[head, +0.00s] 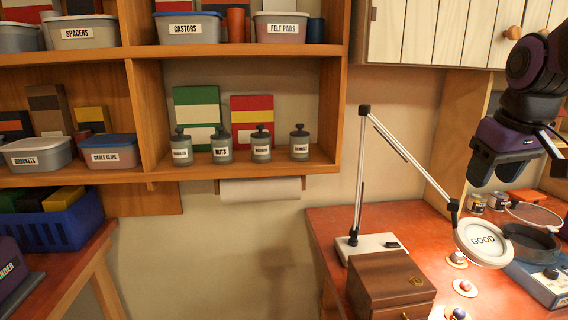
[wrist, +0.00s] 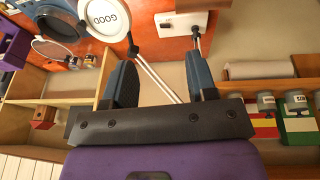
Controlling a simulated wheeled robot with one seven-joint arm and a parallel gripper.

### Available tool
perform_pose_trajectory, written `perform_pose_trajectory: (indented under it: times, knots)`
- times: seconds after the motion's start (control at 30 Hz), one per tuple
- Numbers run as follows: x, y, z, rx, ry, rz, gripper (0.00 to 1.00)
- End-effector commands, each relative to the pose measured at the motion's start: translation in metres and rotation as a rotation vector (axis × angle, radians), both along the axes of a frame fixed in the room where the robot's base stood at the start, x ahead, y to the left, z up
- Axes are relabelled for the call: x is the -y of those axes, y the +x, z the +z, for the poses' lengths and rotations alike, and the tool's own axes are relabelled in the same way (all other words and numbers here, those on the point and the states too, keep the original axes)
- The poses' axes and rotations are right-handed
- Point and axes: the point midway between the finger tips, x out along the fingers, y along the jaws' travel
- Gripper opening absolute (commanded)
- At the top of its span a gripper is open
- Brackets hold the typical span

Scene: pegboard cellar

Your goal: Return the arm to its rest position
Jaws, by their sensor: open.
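My arm (head: 532,75) is raised at the right of the head view, in front of the white cupboard. My gripper (head: 497,172) hangs from it with the fingers pointing down, above the right-hand red bench. In the wrist view the two dark fingers of my gripper (wrist: 162,75) are spread apart, with nothing between them. The gripper is empty and appears clear of the lamp and the bench things.
A jointed lamp (head: 404,152) with a round head marked GOOD (head: 483,240) stands on the red bench (head: 330,222), left of my gripper. A brown box (head: 390,285), small round pieces and a blue device (head: 540,285) are below. Shelves (head: 230,52) fill the left.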

Motion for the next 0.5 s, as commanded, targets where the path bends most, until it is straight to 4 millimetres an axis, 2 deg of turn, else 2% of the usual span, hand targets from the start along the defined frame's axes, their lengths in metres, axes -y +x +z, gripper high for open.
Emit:
perform_pose_trajectory:
  times: [0.1,0.3,0.5]
  knots:
    - [-0.026,-0.032,0.001,0.053,0.012,-0.007,0.52]
    - [-0.057,-0.081,-0.008,0.126,0.049,-0.029,0.52]
    - [-0.070,-0.108,-0.017,0.169,0.078,-0.045,0.52]
